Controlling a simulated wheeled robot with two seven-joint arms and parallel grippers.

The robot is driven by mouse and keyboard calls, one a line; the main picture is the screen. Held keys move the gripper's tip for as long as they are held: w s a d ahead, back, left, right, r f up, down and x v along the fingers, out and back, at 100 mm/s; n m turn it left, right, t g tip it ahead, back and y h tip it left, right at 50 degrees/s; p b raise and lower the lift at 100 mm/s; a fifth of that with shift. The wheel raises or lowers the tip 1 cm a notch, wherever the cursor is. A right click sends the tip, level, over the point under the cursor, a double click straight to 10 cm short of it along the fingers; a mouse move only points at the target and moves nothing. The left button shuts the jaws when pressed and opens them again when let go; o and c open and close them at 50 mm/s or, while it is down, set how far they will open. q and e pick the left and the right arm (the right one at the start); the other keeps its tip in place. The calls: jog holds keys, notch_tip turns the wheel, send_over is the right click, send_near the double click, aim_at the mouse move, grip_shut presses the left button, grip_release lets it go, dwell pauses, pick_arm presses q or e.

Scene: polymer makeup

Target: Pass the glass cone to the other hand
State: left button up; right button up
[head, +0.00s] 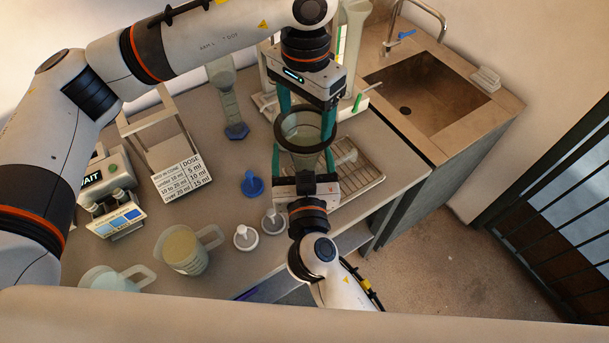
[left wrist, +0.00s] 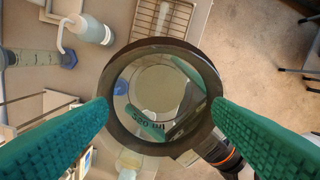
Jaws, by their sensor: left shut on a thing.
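The glass cone (head: 304,146), a clear vessel with a thick dark rim, is held upright above the counter. My left gripper (head: 304,122) reaches down from above with its teal fingers shut on opposite sides of the rim. In the left wrist view the cone (left wrist: 158,90) is seen from above between the textured fingers of that gripper (left wrist: 160,115). My right gripper (head: 304,163) comes up from below, its teal fingers spread on either side of the cone's lower body. They look apart from the glass, though contact is partly hidden.
A wire rack (head: 358,172) lies behind the cone, with a sink (head: 408,85) beyond. The counter's front edge is below.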

jog(key=shift+w+a, duration=0.2)
jog(key=shift+w, duration=1.35)
jog(key=c, duration=1.1)
pick_arm(q)
jog(key=o, duration=1.3)
jog(key=shift+d, duration=0.1)
pick_arm(e)
jog(key=shift+s+a+r, duration=0.1)
jog(key=shift+c, duration=1.2)
pick_arm(q)
jog(key=o, duration=0.4)
